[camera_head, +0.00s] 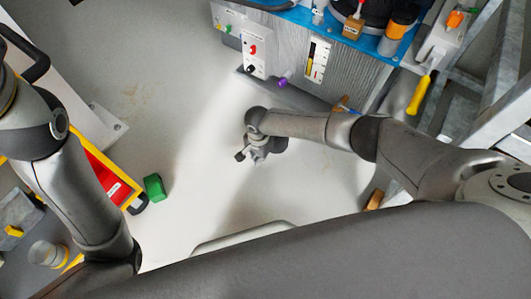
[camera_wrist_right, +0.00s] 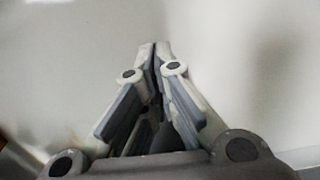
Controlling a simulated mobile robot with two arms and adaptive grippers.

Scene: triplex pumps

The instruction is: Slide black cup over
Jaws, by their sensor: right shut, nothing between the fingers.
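No thing shows clearly as a black cup. A dark round object (camera_head: 378,12) sits on the blue top of the grey cabinet, cut off by the upper edge of the head view; I cannot tell if it is the cup. My right gripper (camera_head: 243,155) hangs over the pale floor in the middle of the head view, below and apart from the cabinet. In the right wrist view its fingers (camera_wrist_right: 155,46) meet at the tips with nothing between them. My left arm comes in from the left, but its gripper is out of view.
The grey cabinet (camera_head: 302,48) has a panel with knobs and a blue top (camera_head: 300,14) bearing bottles. A metal frame (camera_head: 490,75) stands at right. A green block (camera_head: 154,187) lies beside a yellow-edged red bin (camera_head: 105,175). The floor around my right gripper is clear.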

